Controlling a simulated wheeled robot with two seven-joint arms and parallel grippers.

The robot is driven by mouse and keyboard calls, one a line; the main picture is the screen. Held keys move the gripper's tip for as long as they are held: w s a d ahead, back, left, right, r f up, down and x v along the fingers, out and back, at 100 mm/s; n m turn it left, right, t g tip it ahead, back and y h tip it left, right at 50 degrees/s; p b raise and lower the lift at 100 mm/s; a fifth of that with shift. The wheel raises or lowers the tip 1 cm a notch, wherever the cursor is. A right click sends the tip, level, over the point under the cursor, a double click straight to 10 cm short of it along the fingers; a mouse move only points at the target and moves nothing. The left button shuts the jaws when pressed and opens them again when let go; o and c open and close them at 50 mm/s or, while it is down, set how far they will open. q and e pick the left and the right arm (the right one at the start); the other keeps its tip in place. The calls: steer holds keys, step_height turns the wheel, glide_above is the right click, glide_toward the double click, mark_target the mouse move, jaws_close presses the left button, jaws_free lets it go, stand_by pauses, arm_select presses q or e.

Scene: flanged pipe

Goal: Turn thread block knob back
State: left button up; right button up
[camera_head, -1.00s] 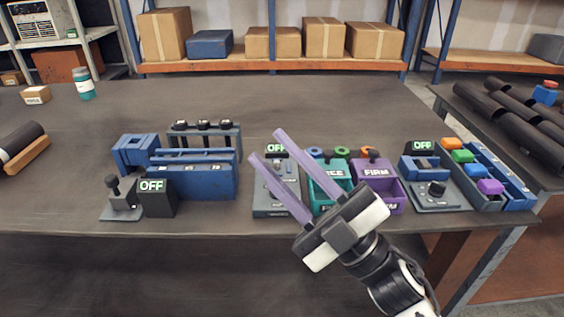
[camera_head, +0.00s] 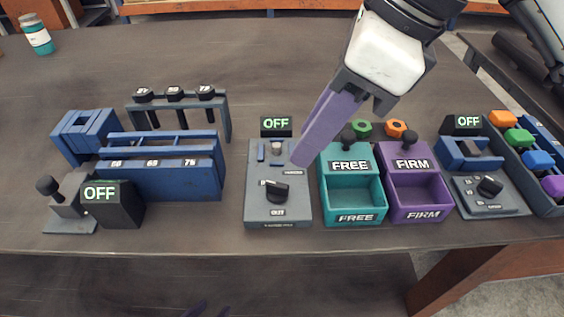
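A grey block (camera_head: 257,208) with a dark knob (camera_head: 277,190) stands mid-table, and its display (camera_head: 276,126) reads OFF. A small post and blue pieces sit on its upper half, and a label below the knob reads OUT. Which block is the thread block is not labelled legibly. My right gripper (camera_head: 300,161) comes from the upper right, with purple finger tips above the block's right edge, up and right of the knob. Its fingers overlap in view, so its opening is unclear.
A teal FREE bin (camera_head: 352,217) and purple FIRM bin (camera_head: 417,210) stand right of the block. Farther right is another grey block (camera_head: 500,206) with a knob and an OFF display. Blue racks (camera_head: 180,186) and a black OFF box (camera_head: 112,208) stand left.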

mark_target(277, 183)
steer(key=x, duration=0.9)
steer(key=shift+s+a+f, duration=0.1)
steer(key=shift+a+f, duration=0.1)
steer(key=shift+f, duration=0.15)
jaws_close()
